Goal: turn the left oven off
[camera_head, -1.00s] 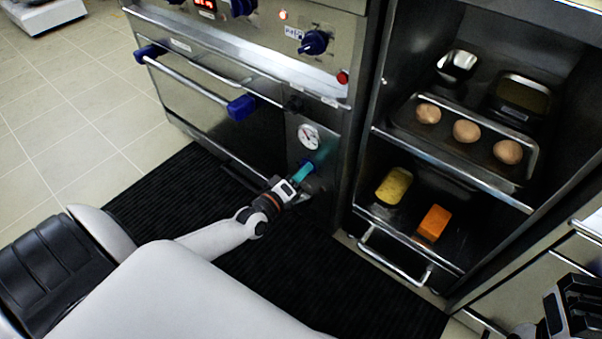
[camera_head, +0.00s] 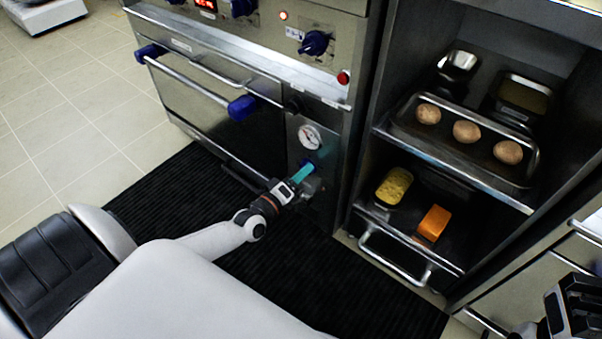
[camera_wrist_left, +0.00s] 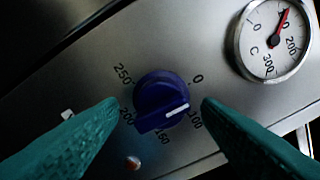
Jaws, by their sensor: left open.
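The left oven (camera_head: 215,130) has a steel front with a lower panel beside its door. The oven's blue knob (camera_wrist_left: 160,97) fills the middle of the left wrist view. Its white mark points right, between the printed 0 and 100, nearer 100. My left gripper (camera_head: 305,174) is at this panel, below the dial gauge (camera_head: 309,137). Its teal fingers (camera_wrist_left: 158,128) are open, one on each side of the knob, with gaps visible. The gauge (camera_wrist_left: 272,40) shows a red needle near 100. My right gripper (camera_head: 574,304) is partly in view at the lower right; its fingers are unclear.
A small lamp (camera_wrist_left: 133,162) glows below the knob. Other blue knobs (camera_head: 315,43) and a red button (camera_head: 343,77) sit on the upper panel.

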